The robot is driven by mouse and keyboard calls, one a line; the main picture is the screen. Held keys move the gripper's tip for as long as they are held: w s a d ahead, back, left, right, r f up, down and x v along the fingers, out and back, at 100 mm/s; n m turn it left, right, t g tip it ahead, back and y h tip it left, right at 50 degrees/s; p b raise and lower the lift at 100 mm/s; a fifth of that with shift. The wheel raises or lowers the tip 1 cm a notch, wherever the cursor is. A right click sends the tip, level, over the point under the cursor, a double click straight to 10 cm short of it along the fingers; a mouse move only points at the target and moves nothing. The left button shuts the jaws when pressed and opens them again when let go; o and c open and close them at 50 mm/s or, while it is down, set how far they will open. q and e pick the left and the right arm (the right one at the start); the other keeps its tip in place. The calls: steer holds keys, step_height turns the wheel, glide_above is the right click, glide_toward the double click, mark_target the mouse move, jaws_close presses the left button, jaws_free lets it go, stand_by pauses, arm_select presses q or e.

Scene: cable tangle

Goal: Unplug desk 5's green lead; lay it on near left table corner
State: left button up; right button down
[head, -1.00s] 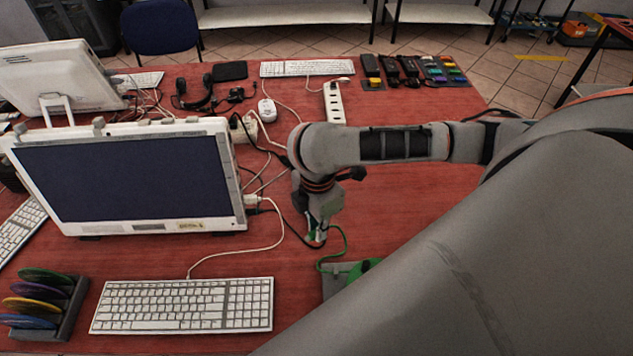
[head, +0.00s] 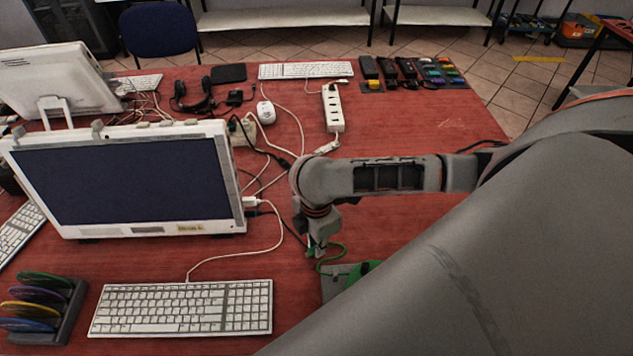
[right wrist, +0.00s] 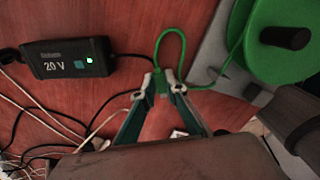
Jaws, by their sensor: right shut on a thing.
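My right gripper (head: 316,251) is low over the red table, right of the front monitor. In the right wrist view its fingertips (right wrist: 161,83) are shut on the green plug end of the green lead (right wrist: 181,47). The lead loops up from the fingertips and runs right to a green reel (right wrist: 278,40). In the head view a short piece of the lead (head: 336,247) shows beside the gripper, and the reel (head: 361,271) is partly behind my arm. I cannot tell whether the plug touches anything below. My left gripper is not in view.
A black 20 V adapter (right wrist: 68,58) with a lit green light lies left of the fingertips, among black and white cables. The front monitor (head: 125,180), white keyboard (head: 181,308) and disc rack (head: 62,320) stand left. A white power strip (head: 333,108) lies farther back.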

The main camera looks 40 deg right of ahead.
steer(key=c, duration=2)
jaws_free()
steer(key=shift+o, duration=0.2)
step_height(320, 180, up, 12)
